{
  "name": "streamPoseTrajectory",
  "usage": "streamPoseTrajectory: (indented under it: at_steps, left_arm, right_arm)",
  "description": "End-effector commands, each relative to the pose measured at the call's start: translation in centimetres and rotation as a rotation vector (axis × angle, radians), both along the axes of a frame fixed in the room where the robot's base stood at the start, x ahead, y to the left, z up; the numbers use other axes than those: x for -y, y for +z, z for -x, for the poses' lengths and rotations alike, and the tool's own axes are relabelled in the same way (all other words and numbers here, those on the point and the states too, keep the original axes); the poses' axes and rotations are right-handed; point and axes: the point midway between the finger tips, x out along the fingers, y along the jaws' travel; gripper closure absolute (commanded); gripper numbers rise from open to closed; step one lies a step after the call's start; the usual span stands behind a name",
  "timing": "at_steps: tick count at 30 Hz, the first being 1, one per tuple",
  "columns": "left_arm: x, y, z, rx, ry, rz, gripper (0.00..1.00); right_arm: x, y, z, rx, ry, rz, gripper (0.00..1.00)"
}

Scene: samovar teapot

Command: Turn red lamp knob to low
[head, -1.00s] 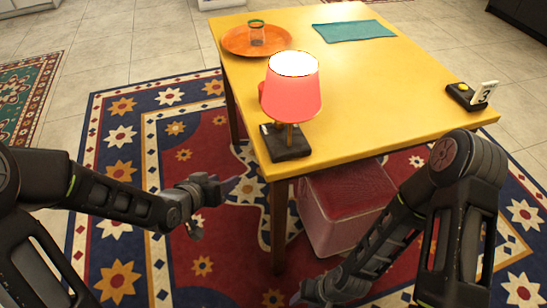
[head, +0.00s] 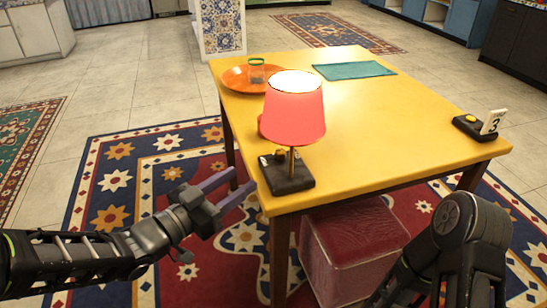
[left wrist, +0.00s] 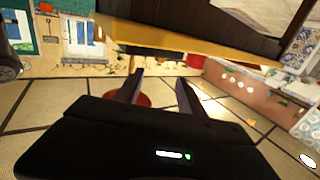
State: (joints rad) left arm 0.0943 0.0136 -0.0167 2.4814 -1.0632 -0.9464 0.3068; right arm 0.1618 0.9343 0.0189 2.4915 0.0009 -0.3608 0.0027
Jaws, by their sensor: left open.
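The red lamp (head: 293,112) stands upright at the near left corner of the yellow table, its shade glowing. Its dark base (head: 288,182) carries a thin brass post and small light-coloured details; I cannot clearly make out the knob or its setting. My left gripper (head: 244,180) is open and empty, just left of the base and apart from it, fingers pointing toward the table corner. In the left wrist view its two fingers (left wrist: 160,78) are spread below the table edge (left wrist: 190,45). My right gripper is out of view; only my right arm shows at the lower right.
The yellow table (head: 400,130) bears an orange tray (head: 235,82) with a glass (head: 256,71), a teal cloth (head: 354,70) and a black button box (head: 473,129) beside a "3" card (head: 492,121).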

Motion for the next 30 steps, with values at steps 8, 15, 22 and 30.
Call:
streamPoseTrajectory:
  at_steps: [8,15,22,30]
  left_arm:
    - [2.2,-0.3,-2.3,-0.001,-0.004,0.0,0.54]
    - [5.4,-0.3,-5.8,0.0,-0.003,0.0,0.54]
    - [7.5,-0.2,-8.2,-0.001,0.0,0.0,0.54]
    - [8.0,0.0,-8.8,-0.001,0.001,-0.001,0.54]
  right_arm:
    - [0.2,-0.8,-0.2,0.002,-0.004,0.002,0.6]
    - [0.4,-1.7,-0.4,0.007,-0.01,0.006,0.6]
    - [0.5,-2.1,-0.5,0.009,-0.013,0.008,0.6]
    - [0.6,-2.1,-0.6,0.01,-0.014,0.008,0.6]
